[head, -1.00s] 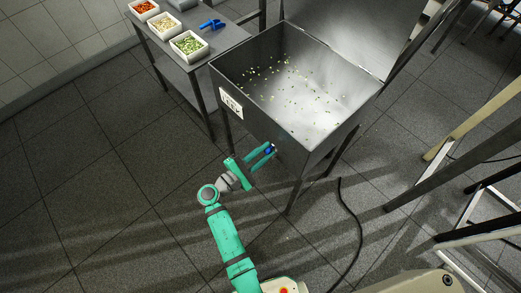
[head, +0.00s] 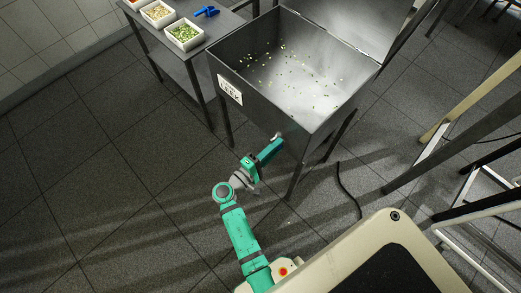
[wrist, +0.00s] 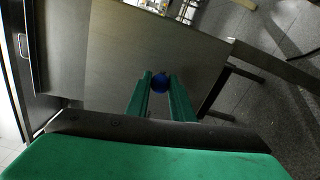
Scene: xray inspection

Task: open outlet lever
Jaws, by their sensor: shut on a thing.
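A steel hopper (head: 262,113) with a label on its side stands in the middle of the head view. The outlet lever's blue knob (wrist: 160,83) shows in the wrist view between the two green fingers of my gripper (wrist: 160,88). My gripper (head: 271,149) is shut on it, in front of the hopper's lower front wall. In the head view the fingers hide the blue knob. A small pale metal piece (head: 278,137) shows just past the fingertips, against the hopper wall. The rest of the lever is hidden.
Small bits of food are scattered inside the hopper. A steel side table (head: 222,27) at the upper left bears white trays and a blue scoop (head: 207,11). A black cable (head: 346,187) lies on the floor to the right. The floor at left is clear.

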